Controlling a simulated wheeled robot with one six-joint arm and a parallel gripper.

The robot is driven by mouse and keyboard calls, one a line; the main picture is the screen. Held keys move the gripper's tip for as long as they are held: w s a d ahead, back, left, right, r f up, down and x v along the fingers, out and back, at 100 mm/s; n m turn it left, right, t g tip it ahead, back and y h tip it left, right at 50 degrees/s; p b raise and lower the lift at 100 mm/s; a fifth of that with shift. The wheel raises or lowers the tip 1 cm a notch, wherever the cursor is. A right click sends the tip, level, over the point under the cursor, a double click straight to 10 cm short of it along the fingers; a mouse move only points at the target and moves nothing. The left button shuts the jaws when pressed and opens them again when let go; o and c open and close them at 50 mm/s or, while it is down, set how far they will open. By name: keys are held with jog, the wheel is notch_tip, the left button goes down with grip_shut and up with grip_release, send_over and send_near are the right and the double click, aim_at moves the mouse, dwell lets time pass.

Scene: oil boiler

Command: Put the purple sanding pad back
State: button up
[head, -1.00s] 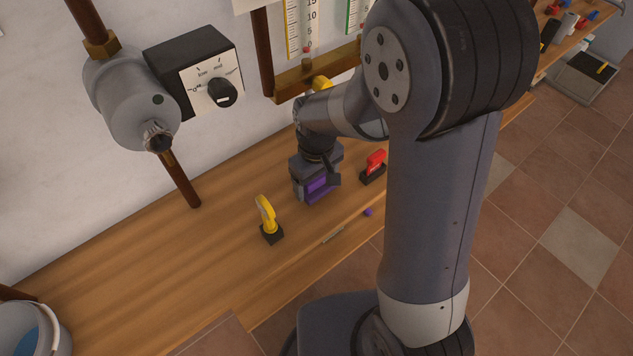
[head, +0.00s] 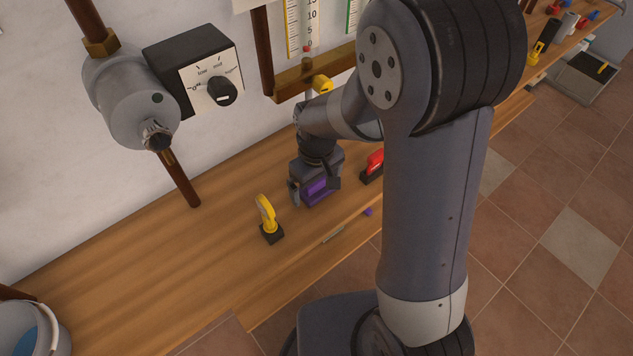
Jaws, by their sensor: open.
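The purple sanding pad (head: 315,194) stands on the wooden bench, right below and between the fingers of my gripper (head: 314,188). The gripper is open, with its left finger standing a little apart from the pad. My gripper hides the top of the pad. I cannot tell whether the right finger touches it.
A yellow-handled tool (head: 267,222) on a dark base stands to the left on the bench (head: 160,265). A red-handled tool (head: 374,164) stands close on the right. A small purple knob-like thing (head: 368,211) shows at the bench's front edge. The bench's left part is clear.

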notch_tip(320, 180, up, 12)
jog(key=p, duration=0.1)
jog(key=shift+r, duration=0.15)
dwell(0.4)
notch_tip(320, 180, down, 12)
jog(key=shift+b, duration=0.45)
jog(key=shift+w+r, duration=0.1)
jog(key=shift+r, duration=1.75)
jog(key=shift+f, duration=0.15)
